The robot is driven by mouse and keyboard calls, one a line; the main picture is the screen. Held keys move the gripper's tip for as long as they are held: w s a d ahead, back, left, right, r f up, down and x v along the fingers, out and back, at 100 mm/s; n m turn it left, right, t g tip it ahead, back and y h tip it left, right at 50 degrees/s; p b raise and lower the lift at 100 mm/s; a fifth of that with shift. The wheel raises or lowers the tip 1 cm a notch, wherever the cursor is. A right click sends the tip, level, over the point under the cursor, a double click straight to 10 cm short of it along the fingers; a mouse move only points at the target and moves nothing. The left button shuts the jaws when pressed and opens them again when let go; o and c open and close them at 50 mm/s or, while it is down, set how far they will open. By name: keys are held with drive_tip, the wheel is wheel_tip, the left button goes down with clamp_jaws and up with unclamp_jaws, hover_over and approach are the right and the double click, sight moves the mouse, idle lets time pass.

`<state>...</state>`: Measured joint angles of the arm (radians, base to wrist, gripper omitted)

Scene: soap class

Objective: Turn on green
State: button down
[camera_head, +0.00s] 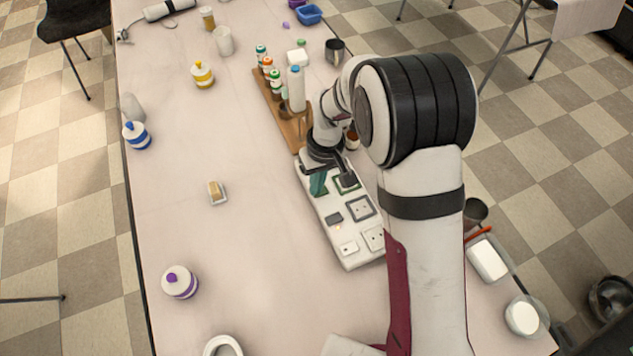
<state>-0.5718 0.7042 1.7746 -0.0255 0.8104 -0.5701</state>
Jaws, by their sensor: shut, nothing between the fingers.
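A white panel (348,252) with sockets and switches lies on the table, running from the middle toward the front. A dark green piece, which looks like a switch (318,184), is at its far left part. A green-rimmed square socket sits right of it, partly covered by my gripper. My gripper (345,180) is shut and empty, low over the far end of the panel, just right of the green piece. I cannot tell if it touches the panel. A dark switch (334,218) with a small orange light (338,228) beside it is nearer the front.
A wooden board (270,98) with several small bottles stands behind the panel. A soap bar on a dish (217,192) and purple (180,283), blue (137,136) and yellow (202,75) lidded jars stand left. The table's left middle is mostly clear.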

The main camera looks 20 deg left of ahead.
drive_tip(key=shift+s+f, duration=0.1)
drive_tip(key=shift+f, duration=0.15)
idle(0.4)
drive_tip(key=shift+w+d+r, duration=0.2)
drive_tip(key=shift+w+d, duration=0.35)
drive_tip(key=shift+w, duration=0.05)
drive_tip(key=shift+r, duration=0.1)
wheel_tip(320, 180, up, 14)
drive_tip(key=w+d, duration=0.1)
